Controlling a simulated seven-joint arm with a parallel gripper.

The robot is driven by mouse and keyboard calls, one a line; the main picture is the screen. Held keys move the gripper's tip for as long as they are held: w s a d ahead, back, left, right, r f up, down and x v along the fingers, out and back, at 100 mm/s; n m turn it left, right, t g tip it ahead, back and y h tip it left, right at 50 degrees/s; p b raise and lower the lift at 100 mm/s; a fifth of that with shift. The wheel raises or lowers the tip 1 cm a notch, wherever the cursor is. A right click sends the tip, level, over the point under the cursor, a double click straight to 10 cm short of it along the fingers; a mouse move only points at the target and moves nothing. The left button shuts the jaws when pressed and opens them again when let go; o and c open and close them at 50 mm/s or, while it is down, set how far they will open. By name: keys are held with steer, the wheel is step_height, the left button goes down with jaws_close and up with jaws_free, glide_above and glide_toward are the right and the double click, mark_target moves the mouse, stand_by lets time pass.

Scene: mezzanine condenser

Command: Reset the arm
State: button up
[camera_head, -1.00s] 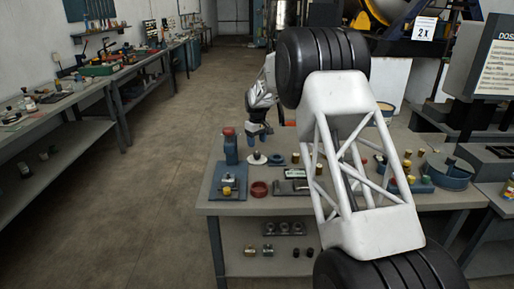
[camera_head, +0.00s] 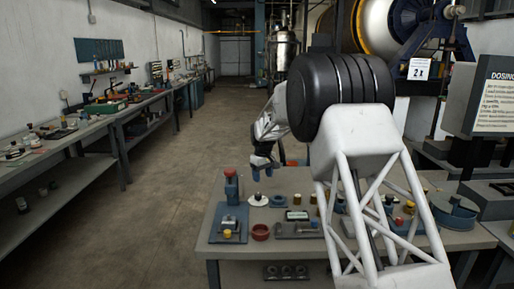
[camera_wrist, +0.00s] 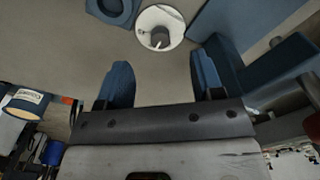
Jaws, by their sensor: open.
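My gripper (camera_head: 262,172) hangs above the back left part of the grey workbench (camera_head: 290,247), fingers pointing down. In the wrist view its two blue fingertips (camera_wrist: 160,85) are spread apart with nothing between them. A white disc with a grey knob (camera_wrist: 160,27) lies on the bench beyond the fingertips; it also shows in the head view (camera_head: 258,200). A blue ring-shaped part (camera_wrist: 112,10) is beside the disc. My white lattice arm link hides part of the bench.
A blue press-like fixture with a red top (camera_head: 231,188) stands at the bench's left, near a red bowl (camera_head: 260,232). A blue round container (camera_head: 454,210) is at the right. Another long bench (camera_head: 100,135) lines the left wall. The aisle floor between is clear.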

steer(key=s+d+r+m, duration=0.1)
steer(key=s+d+r, duration=0.35)
steer(key=s, duration=0.65)
steer(key=s+d+r+m+t, duration=0.1)
steer(key=s+d+r+m, duration=0.15)
steer(key=s+r, duration=0.6)
steer(key=s+d+r+m, duration=0.1)
steer(key=s+d+r, duration=0.25)
steer(key=s, duration=0.95)
steer(key=s+d+f+m, duration=0.1)
steer(key=s+d+f, duration=0.1)
steer(key=s, duration=1.5)
steer(key=s+d+f+m+t, duration=0.1)
steer(key=s+d+f+m, duration=0.1)
steer(key=s, duration=1.5)
step_height(320, 180, down, 2)
steer(key=shift+d+f, duration=0.2)
steer(key=shift+d, duration=0.55)
